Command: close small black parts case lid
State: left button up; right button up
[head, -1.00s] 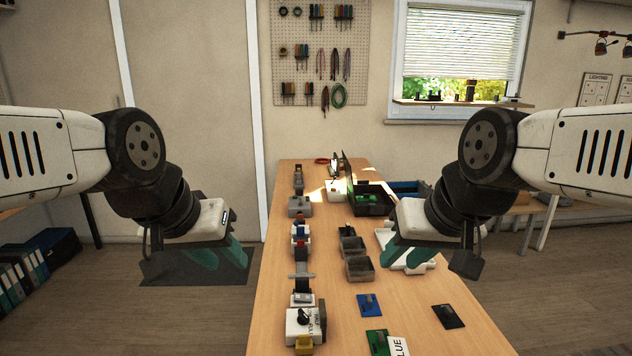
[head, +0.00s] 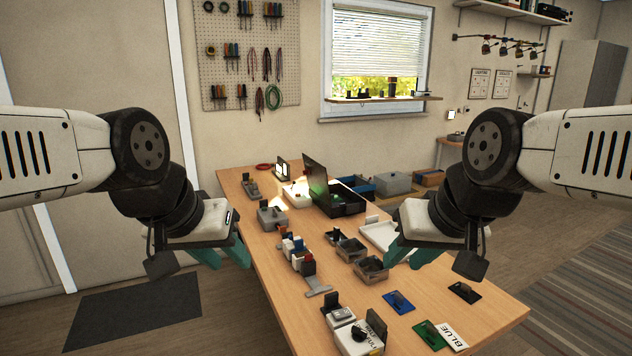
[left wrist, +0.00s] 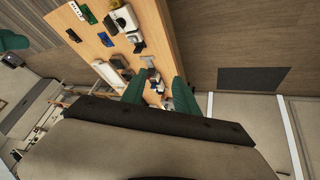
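The small black parts case (head: 345,204) stands on the far part of the wooden table in the head view. Its dark lid (head: 316,178) is raised, close to upright, on the case's left side. Something green shows inside the case. My left gripper (head: 228,254) hangs to the left of the table, well away from the case. In the left wrist view its two green fingers (left wrist: 156,92) are spread apart with nothing between them. My right gripper (head: 408,256) is nearer to me than the case, over the table's right side; its finger gap cannot be made out.
Small grey bins (head: 371,268) and a white tray (head: 379,233) sit in front of the case. Wiring devices (head: 298,254) line the table's left side. A blue card (head: 398,303) and other cards lie at the near end. A blue crate (head: 357,185) is behind the case.

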aim_at(318, 180)
jog(key=j+z, duration=0.15)
jog(key=j, duration=0.4)
jog(key=i+j+z, duration=0.15)
jog(key=j, duration=0.2)
jog(key=i+j+z, duration=0.15)
jog(key=j, duration=0.2)
jog(key=i+j+z, duration=0.15)
jog(key=j, duration=0.25)
jog(key=i+j+z, duration=0.1)
jog(key=j, duration=0.3)
jog(key=i+j+z, duration=0.35)
jog(key=i+j, duration=0.2)
jog(key=i, duration=0.1)
